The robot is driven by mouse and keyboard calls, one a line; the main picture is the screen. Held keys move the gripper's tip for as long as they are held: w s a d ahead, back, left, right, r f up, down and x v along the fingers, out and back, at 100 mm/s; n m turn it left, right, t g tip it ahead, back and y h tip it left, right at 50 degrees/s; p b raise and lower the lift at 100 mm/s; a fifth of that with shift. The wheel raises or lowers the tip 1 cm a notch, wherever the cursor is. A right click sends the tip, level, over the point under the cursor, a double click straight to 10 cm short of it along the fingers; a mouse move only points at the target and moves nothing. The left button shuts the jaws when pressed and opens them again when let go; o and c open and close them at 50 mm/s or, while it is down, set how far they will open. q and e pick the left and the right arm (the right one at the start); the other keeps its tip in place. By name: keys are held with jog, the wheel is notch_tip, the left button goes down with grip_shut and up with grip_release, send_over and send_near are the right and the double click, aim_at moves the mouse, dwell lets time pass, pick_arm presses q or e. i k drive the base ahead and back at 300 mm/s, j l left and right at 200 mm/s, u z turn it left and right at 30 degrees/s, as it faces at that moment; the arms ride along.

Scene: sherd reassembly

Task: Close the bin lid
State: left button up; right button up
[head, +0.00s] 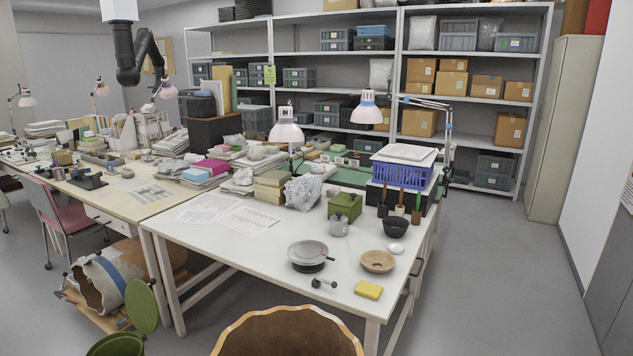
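A green bin (116,346) stands on the floor at the bottom left of the head view, cut off by the lower picture edge. Its round green lid (141,306) stands open, tilted up at the right side of the bin's mouth. The lower part of the bin is out of the picture. Neither of my grippers is in view, so nothing of mine is seen touching the lid.
A large brown vessel (288,338) with a jagged rim fills the bottom centre, right of the bin. A white table (235,262) stands behind. A large pale vessel (98,283) lies on a wooden support (92,310) behind the bin. Floor at right is clear.

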aim_at(141, 305)
jog(key=u, duration=1.3)
jog(key=j, duration=0.3)
jog(key=i+j+z, duration=0.1)
jog(key=j, duration=0.25)
jog(key=i+j+z, duration=0.1)
jog(key=i+j, duration=0.2)
jog(key=i+j+z, duration=0.1)
jog(key=j, duration=0.35)
jog(key=i+j+z, duration=0.1)
jog(key=i+j, duration=0.2)
jog(key=i+j+z, duration=0.1)
jog(key=j, duration=0.4)
